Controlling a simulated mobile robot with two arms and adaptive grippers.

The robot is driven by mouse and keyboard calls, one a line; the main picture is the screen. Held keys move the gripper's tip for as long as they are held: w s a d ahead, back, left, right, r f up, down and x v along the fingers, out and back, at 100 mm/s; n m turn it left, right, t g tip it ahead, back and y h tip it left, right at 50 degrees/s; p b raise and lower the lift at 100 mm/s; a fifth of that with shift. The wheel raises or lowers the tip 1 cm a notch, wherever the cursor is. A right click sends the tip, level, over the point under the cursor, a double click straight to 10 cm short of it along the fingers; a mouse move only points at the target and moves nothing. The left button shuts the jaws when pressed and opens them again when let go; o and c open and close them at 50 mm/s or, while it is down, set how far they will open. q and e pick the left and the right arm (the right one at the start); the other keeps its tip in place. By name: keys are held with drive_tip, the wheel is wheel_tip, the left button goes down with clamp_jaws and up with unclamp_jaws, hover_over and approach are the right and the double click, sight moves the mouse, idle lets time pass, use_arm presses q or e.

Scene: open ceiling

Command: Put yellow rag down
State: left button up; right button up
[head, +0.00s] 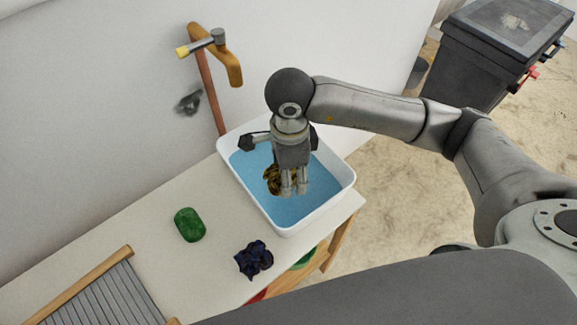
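The yellow rag (270,180) is a crumpled dark-yellow and black patch in the white basin of blue water (250,196). It is partly hidden behind my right gripper. My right gripper (294,191) points down into the basin from above, with its two fingers close together and a narrow gap between them. The fingertips are right at the rag, overlapping its right side in the head view. I cannot tell whether the fingers grip it or only stand beside it. My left gripper is not in view.
A green lump (189,225) and a dark blue crumpled cloth (254,260) lie on the white table (214,265). A washboard (105,298) is at the lower left. A tap (216,42) on a pipe stands behind the basin. A dark bin (480,65) stands at the upper right.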

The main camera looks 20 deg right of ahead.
drive_tip(key=w+f, duration=0.1)
drive_tip(key=w+d+f, duration=0.1)
drive_tip(key=w+f, duration=0.1)
drive_tip(key=w+f+p, duration=0.1)
drive_tip(key=w+f, duration=0.1)
drive_tip(key=shift+d, duration=0.3)
drive_tip(key=shift+w+f, duration=0.1)
drive_tip(key=shift+f, duration=0.2)
drive_tip(key=shift+w+d+f, duration=0.15)
drive_tip(key=shift+w+f, duration=0.15)
drive_tip(key=shift+f, duration=0.1)
wheel_tip(320, 180, down, 2)
drive_tip(key=shift+f, duration=0.55)
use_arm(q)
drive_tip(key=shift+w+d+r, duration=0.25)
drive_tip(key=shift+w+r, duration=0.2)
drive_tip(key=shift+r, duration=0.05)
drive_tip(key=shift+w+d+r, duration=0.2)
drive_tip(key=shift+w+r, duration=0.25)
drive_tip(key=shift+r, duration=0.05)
